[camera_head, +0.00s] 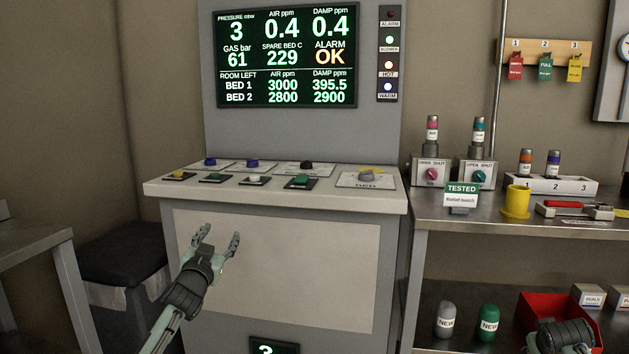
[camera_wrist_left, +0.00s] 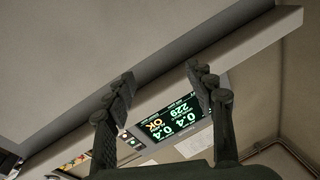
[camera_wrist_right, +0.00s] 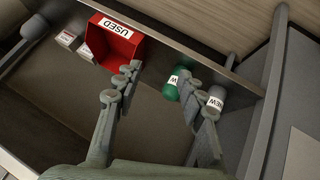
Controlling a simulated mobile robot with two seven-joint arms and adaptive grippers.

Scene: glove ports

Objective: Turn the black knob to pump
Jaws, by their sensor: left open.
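The black knob (camera_head: 307,165) stands on a white plate at the back of the console top (camera_head: 330,200), right of the purple knob. The lettering around it is too small to read. My left gripper (camera_head: 218,236) is open and empty in front of the console's pale front panel, below and left of the black knob and apart from it. The left wrist view shows its spread fingers (camera_wrist_left: 160,76) with the display beyond; the knob is not visible there. My right gripper (camera_wrist_right: 160,82) is open and empty by the lower shelf at the right.
The display (camera_head: 287,57) reads "OK". A bench (camera_head: 450,222) with a yellow cup (camera_head: 516,202) stands right; a red bin (camera_wrist_right: 114,42) is below.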

